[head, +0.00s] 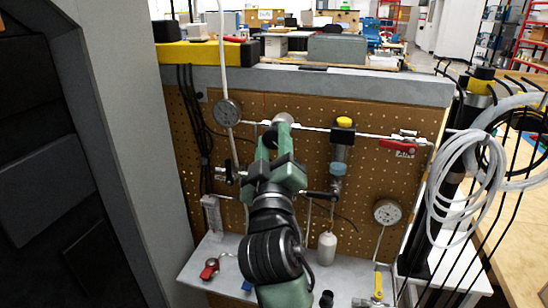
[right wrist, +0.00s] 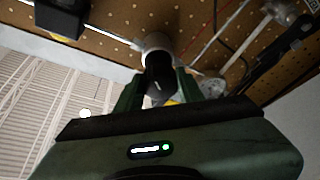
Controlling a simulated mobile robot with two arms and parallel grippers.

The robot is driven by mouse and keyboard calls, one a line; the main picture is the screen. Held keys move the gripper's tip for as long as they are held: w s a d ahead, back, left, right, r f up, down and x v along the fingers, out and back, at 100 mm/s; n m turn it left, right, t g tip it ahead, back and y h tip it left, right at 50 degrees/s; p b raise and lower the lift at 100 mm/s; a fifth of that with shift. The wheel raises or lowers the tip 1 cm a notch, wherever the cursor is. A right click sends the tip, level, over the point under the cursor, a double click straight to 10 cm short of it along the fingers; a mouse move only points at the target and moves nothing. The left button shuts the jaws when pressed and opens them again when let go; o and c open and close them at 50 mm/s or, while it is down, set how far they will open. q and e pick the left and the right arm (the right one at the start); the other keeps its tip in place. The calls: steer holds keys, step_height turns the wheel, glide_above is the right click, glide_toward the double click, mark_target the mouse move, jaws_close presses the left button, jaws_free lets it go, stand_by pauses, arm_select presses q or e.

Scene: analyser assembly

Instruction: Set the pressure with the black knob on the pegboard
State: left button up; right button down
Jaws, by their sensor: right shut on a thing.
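The brown pegboard (head: 375,165) stands upright in front of me in the head view. The black knob (head: 269,138) is on its upper part, on a round pale fitting (head: 282,119) in the horizontal pipe. My right gripper (head: 273,142) is shut on the black knob, with a green finger on each side. The right wrist view shows the knob (right wrist: 158,74) between the fingers, below the pale fitting (right wrist: 157,43). The fingers partly hide the knob in the head view. My left gripper is not in view.
A round gauge (head: 228,112) is left of the knob, and another gauge (head: 387,212) is lower right. A yellow-capped filter unit (head: 342,135) and red valve handle (head: 398,145) are to the right. A grey cabinet wall (head: 125,130) bounds the left; coiled white tubing (head: 462,180) hangs right.

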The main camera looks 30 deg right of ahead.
steer(key=shift+f+m+h+b, duration=0.3)
steer(key=shift+m+b, duration=0.45)
steer(key=shift+m, duration=0.15)
steer(key=c, duration=0.9)
jaws_free()
steer(key=shift+r, duration=0.2)
